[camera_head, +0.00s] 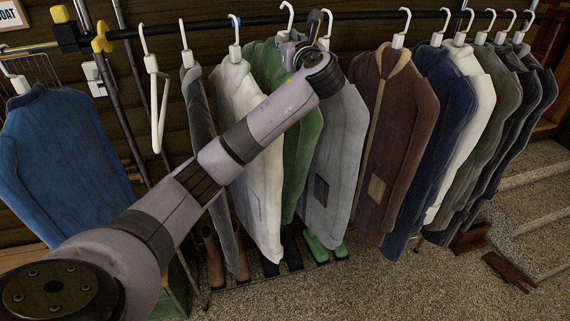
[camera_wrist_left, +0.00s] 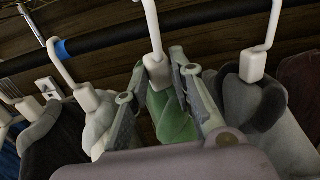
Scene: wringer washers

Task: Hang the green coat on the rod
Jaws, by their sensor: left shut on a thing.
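The green coat (camera_head: 303,150) hangs upright between a white coat and a light grey coat, partly hidden behind my left arm. Its white hanger (camera_head: 287,18) reaches up to the dark rod (camera_head: 360,15). My left gripper (camera_head: 288,42) is just below the rod, at the top of the green coat. In the left wrist view, the fingers (camera_wrist_left: 158,66) close around the hanger's white base and the green collar (camera_wrist_left: 172,118). The hook's top is cut off there, so I cannot tell whether it rests on the rod. My right gripper is not in view.
A white coat (camera_head: 252,130) and a light grey coat (camera_head: 338,135) hang close on either side. A brown coat (camera_head: 395,115) and several others hang to the right. An empty white hanger (camera_head: 158,100) is at the left. A blue coat (camera_head: 55,150) hangs far left. Boots stand below.

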